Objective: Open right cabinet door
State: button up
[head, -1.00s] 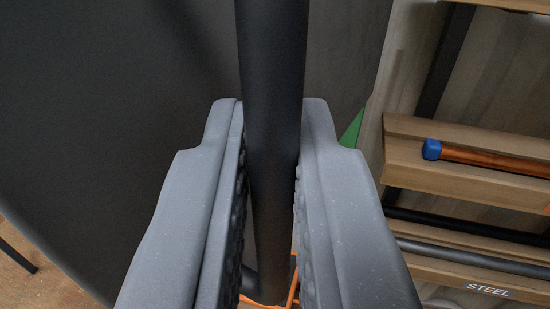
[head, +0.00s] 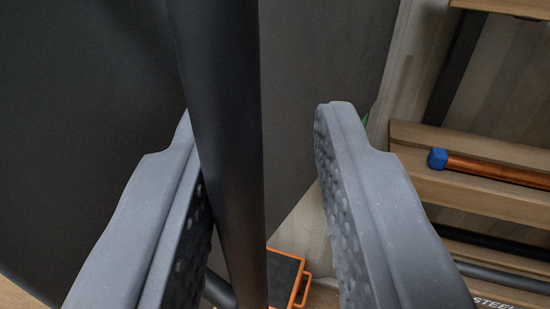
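The dark grey cabinet door (head: 90,120) fills the left and middle of the head view. Its black bar handle (head: 222,130) runs upright through the picture and bends in toward the door near the bottom. My gripper (head: 262,115) is open around the handle. The handle lies close to the left finger and partly in front of its tip; whether they touch I cannot tell. A clear gap separates it from the right finger. The rest of the cabinet is not in view.
At the right, wooden shelves (head: 480,190) hold a copper rod with a blue end (head: 437,158) and dark bars. A partly hidden label there reads STEEL. An orange-edged black object (head: 285,278) lies low behind the fingers. A wooden wall (head: 405,90) stands beside the door's edge.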

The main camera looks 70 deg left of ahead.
jog(key=shift+s+d, duration=0.1)
jog(key=shift+d, duration=0.2)
jog(key=shift+s, duration=0.1)
notch_tip(320, 180, up, 4)
jog(key=shift+f+b, duration=0.25)
jog(key=shift+b, duration=0.55)
jog(key=s+a+b, duration=0.2)
jog(key=s, duration=0.5)
jog(key=s+a+r+b, duration=0.1)
jog(key=s+a+b, duration=0.1)
jog(key=s, duration=0.6)
jog(key=shift+s+a+r+b, duration=0.15)
jog(key=shift+a+r+b, duration=0.1)
jog(key=shift+b, duration=0.5)
